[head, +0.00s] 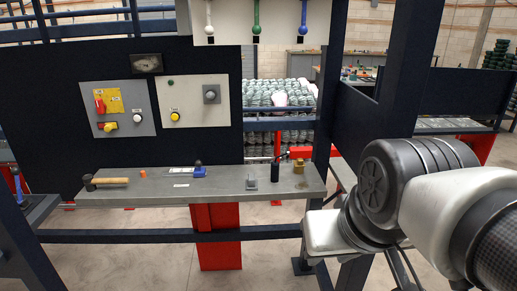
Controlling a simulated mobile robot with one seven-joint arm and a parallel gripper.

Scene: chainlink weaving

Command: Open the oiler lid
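No oiler or lid can be made out for sure. On the right part of the grey shelf (225,183) stand a small grey metal piece (251,184), a dark upright piece (275,172) and a small brass-coloured block (297,165). I cannot tell whether any of these is the oiler. My arm comes in from the right edge and its large links fill the right side of the head view. My gripper is not visible.
A hammer (108,182), a small orange piece (143,173) and a blue-handled tool (199,170) lie on the shelf. Two control boxes (141,117) (208,83) hang on the dark panel behind. A dark post (393,95) stands right of the shelf. Floor in front shows free room.

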